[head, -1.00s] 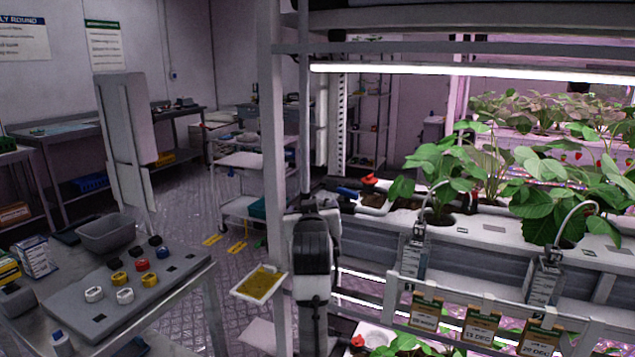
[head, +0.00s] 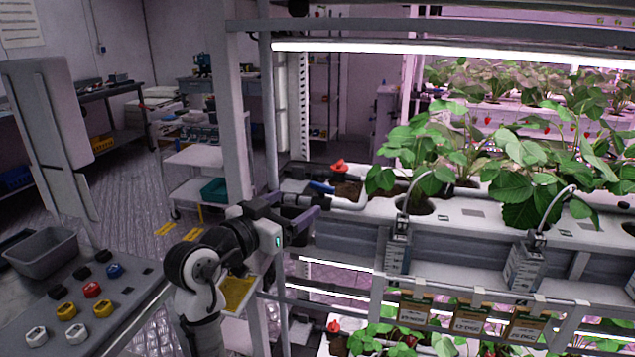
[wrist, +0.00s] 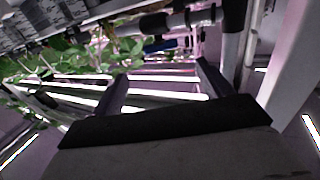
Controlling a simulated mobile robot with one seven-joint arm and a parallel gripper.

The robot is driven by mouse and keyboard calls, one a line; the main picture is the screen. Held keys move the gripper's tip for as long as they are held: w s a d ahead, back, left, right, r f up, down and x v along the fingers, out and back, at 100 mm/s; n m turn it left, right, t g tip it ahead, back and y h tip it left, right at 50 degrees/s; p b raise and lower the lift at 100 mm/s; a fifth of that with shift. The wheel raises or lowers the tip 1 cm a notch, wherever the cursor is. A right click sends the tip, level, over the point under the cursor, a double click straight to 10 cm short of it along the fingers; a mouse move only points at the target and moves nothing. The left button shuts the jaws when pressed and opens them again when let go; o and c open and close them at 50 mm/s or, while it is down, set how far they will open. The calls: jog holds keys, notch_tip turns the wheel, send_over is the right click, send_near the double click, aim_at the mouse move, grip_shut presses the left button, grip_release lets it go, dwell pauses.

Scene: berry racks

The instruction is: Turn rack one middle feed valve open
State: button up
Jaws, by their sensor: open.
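On the middle tier of the rack, a white feed pipe (head: 348,205) carries a blue lever handle (head: 322,187) at its left end. A red handle (head: 339,166) sits just behind it. The blue lever also shows in the wrist view (wrist: 160,46), beside the pipe (wrist: 185,20). I cannot tell the valve's exact setting. My gripper (head: 292,207) is in front of the rack's left end, slightly below and left of the blue lever. Its jaws are open and empty, and they appear apart from the lever; the fingers also show in the wrist view (wrist: 162,84).
A rack post (head: 232,110) stands close to my arm on the left. Another red handle (head: 333,326) is on the lower tier. A bench with coloured knobs (head: 92,289) is at left.

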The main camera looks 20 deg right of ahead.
aim_at(321, 188)
jog(key=p+x, duration=0.2)
jog(key=x, duration=0.8)
jog(key=shift+w+d+p, duration=0.3)
jog(key=shift+p, duration=0.05)
jog(key=c, duration=1)
jog(key=shift+n+t+y+p, duration=0.55)
jog(key=shift+n+t+y, duration=0.65)
jog(key=shift+t, duration=0.3)
jog(key=shift+n+t+y+p, duration=0.55)
jog(key=shift+n+t+y, duration=0.5)
jog(key=shift+y, duration=0.35)
jog(key=o, duration=1)
